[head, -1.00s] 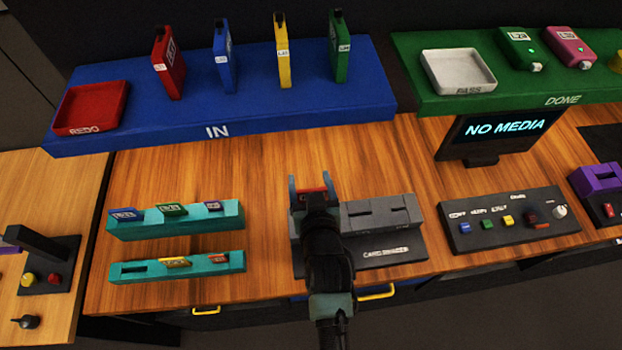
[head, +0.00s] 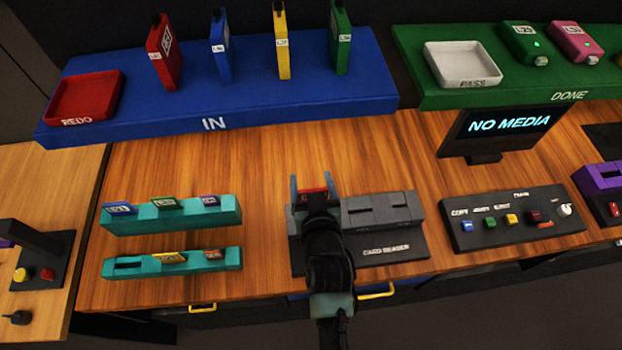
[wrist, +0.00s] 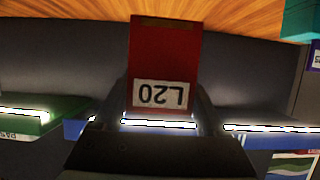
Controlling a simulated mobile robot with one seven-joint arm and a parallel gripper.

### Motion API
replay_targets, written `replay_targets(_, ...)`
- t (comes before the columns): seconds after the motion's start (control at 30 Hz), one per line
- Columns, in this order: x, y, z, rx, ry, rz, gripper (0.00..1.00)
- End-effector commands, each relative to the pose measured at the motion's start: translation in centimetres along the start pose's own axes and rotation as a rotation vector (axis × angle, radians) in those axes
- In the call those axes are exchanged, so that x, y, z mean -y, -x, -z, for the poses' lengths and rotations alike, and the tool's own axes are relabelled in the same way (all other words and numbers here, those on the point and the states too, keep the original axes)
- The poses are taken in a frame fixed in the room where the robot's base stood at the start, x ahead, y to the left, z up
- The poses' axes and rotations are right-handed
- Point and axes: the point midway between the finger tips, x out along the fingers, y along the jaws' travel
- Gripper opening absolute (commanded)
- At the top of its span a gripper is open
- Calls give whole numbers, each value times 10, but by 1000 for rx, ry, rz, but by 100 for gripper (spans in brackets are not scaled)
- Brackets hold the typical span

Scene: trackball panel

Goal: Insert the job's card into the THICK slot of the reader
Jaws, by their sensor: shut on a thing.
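My gripper (head: 315,192) is shut on a red card (wrist: 161,65), which carries a white label reading L20, upside down in the wrist view. In the head view only a small red part of the card shows between the blue-grey fingers. The grey card reader (head: 383,212) sits on its dark base on the wooden bench. My gripper is over the left part of the reader and hides it. Two dark slots show on the reader's uncovered right part. I cannot tell whether the card touches the reader.
Two teal racks (head: 172,262) with several small cards stand to the left. A dark button panel (head: 480,240) is to the right, below a screen (head: 505,128) reading NO MEDIA. The blue IN shelf (head: 120,125) and green DONE shelf (head: 440,98) lie behind. Bare wood lies between.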

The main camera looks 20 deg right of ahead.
Motion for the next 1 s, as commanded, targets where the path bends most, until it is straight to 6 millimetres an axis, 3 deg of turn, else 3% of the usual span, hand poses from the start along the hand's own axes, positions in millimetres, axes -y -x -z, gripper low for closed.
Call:
replay_targets(0.3,0,-12,-28,0,0,1,17)
replay_targets(1.0,1,-12,-29,0,0,1,17)
